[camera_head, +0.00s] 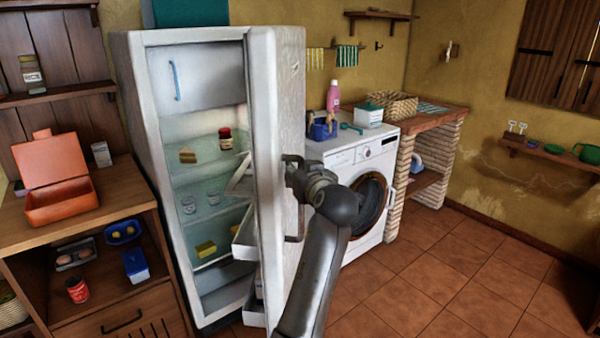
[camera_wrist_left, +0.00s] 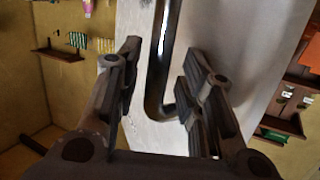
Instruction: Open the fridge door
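The white fridge (camera_head: 150,130) stands left of centre with its door (camera_head: 275,100) swung well open toward me. Its shelves, food and door bins show inside. My left gripper (camera_head: 290,170) is at the outer face of the door, by the dark door handle (camera_head: 298,225). In the left wrist view, the handle (camera_wrist_left: 161,60) runs between the two spread fingers of my left gripper (camera_wrist_left: 163,85), with gaps visible beside it. The gripper is open around the handle, not clamped on it. My right gripper is in neither view.
A washing machine (camera_head: 345,166) stands right of the fridge, behind the open door. A wooden cabinet (camera_head: 100,220) with an orange box (camera_head: 58,198) stands close on the left. The tiled floor (camera_head: 450,285) at the right is clear.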

